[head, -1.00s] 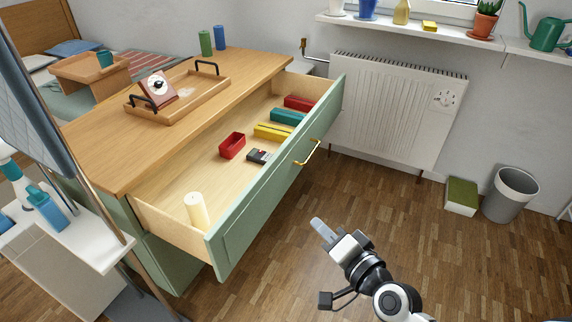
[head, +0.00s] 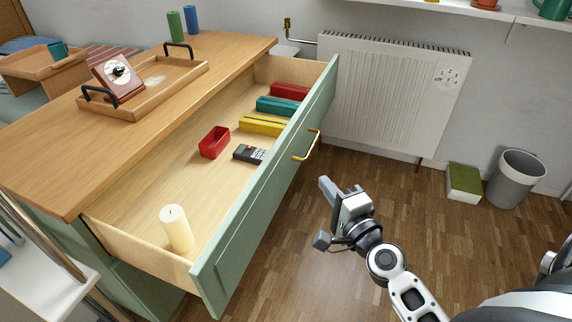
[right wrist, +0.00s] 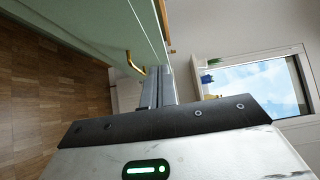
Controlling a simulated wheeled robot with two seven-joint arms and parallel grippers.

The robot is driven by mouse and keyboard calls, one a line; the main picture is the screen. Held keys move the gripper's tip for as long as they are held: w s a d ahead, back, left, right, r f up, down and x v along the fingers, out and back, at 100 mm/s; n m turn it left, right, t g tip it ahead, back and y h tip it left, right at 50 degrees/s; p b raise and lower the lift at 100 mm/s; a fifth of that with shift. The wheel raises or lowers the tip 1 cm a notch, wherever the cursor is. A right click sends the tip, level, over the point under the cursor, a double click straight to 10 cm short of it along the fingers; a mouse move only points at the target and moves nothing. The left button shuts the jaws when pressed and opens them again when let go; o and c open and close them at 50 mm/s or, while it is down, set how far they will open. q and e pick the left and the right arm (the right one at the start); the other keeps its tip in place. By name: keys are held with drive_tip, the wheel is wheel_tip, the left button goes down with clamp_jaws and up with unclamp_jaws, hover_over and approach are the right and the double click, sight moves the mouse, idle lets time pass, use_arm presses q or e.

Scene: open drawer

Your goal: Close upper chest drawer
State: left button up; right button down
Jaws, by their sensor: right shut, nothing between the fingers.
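The upper drawer (head: 262,205) of the green chest is pulled far out, its front facing right. Its brass handle (head: 307,147) is on the front panel and also shows in the right wrist view (right wrist: 136,66). Inside are a cream candle (head: 176,229), a red box (head: 214,142), a dark calculator-like item (head: 250,154) and red, teal and yellow boxes. My right gripper (head: 325,186) is shut and empty, in front of the drawer, just below and right of the handle and apart from it. My left gripper is not in view.
The wooden chest top (head: 150,135) carries a tray (head: 150,92) with a framed item. A white radiator (head: 390,95) stands behind. A grey bin (head: 515,178) and a green-topped box (head: 464,182) stand at right. The floor before the drawer is clear.

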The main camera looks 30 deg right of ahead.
drive_tip(key=w, duration=0.1)
drive_tip(key=p, duration=0.2)
approach(282, 147)
drive_tip(key=w+d, duration=0.2)
drive_tip(key=d, duration=0.1)
drive_tip(key=w+a, duration=0.1)
drive_tip(key=w, duration=0.2)
drive_tip(key=shift+a+r, duration=0.15)
drive_tip(key=shift+a, duration=0.25)
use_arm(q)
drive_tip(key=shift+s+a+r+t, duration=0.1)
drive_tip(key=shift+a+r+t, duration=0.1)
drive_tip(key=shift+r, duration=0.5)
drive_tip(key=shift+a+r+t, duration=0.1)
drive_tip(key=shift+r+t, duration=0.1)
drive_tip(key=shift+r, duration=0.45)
use_arm(e)
drive_tip(key=shift+w+a, duration=0.35)
drive_tip(key=shift+w, duration=0.05)
